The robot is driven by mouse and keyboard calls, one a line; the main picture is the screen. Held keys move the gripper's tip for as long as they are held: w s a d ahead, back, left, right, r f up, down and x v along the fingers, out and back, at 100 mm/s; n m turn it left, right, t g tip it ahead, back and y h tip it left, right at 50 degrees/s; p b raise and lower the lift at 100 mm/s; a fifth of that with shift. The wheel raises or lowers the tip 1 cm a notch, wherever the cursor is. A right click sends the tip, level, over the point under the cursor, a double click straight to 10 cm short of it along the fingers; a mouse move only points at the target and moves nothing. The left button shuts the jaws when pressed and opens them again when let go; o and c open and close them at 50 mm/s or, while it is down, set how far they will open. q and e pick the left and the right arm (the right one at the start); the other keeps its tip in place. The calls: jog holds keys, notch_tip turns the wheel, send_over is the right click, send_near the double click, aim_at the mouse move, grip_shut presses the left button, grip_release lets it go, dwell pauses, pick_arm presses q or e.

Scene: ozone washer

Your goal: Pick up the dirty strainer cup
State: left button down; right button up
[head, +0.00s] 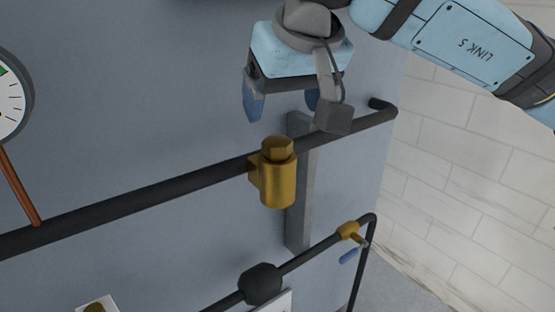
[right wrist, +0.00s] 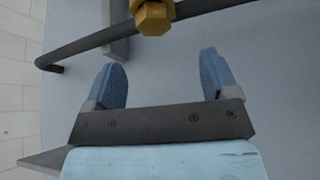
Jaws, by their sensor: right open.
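No separate strainer cup can be clearly made out. A brass fitting with a hexagonal top (head: 278,182) sits upright on the upper black pipe; whether a cup is inside it, I cannot tell. The fitting also shows at the top edge of the right wrist view (right wrist: 154,18). My right gripper (head: 283,100) is open and empty, with its blue fingers pointing down above the fitting and apart from it. In the right wrist view the fingers (right wrist: 163,62) are spread, and the fitting lies beyond their tips. My left gripper is not in view.
The upper black pipe (head: 140,202) runs across the grey panel (head: 120,130). A lower pipe has a black round part (head: 260,284) and a small brass valve with blue handle (head: 349,231). A gauge (head: 12,100) is at left. A white piece with something brass (head: 97,305) is cut off below.

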aim_at(278, 139)
jog(key=shift+d+p+x, duration=0.2)
jog(key=shift+x, duration=1.6)
jog(key=shift+d+p+x, duration=0.2)
jog(key=shift+x, duration=1.55)
jog(key=c, duration=1.3)
